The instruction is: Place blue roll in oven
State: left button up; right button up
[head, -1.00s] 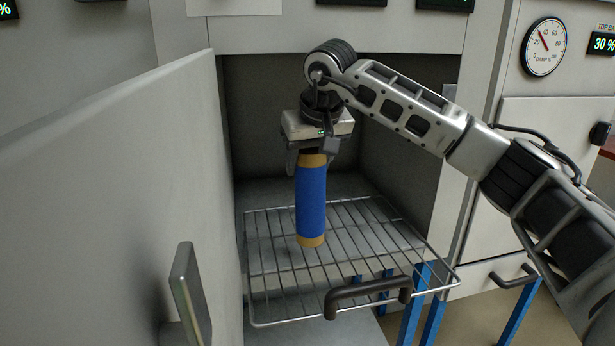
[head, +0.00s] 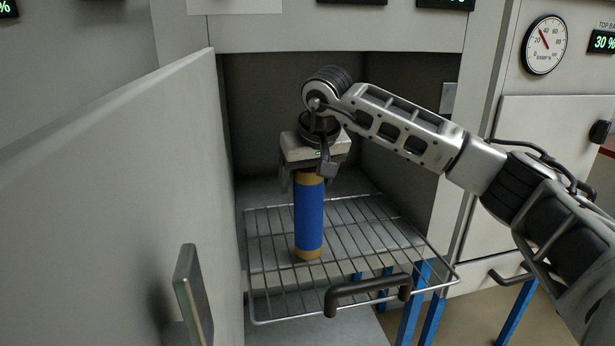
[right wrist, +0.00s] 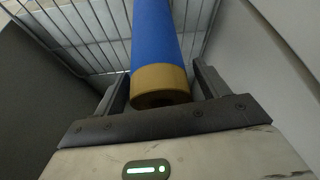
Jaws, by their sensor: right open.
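The blue roll (head: 309,218) with tan ends stands upright on the wire rack (head: 375,240) that sticks out of the open oven (head: 290,100). My right gripper (head: 309,180) is above the roll, its fingers beside the roll's upper end. In the right wrist view the roll (right wrist: 157,40) runs away from the gripper (right wrist: 160,85), its tan end between the two open fingers with gaps on both sides. My left gripper is not in view.
The open oven door (head: 110,190) with its handle (head: 190,295) fills the left side. A dark handle (head: 368,293) is on the rack's front edge. A closed oven with a dial (head: 544,46) stands at the right.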

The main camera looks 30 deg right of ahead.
jog(key=v, duration=1.2)
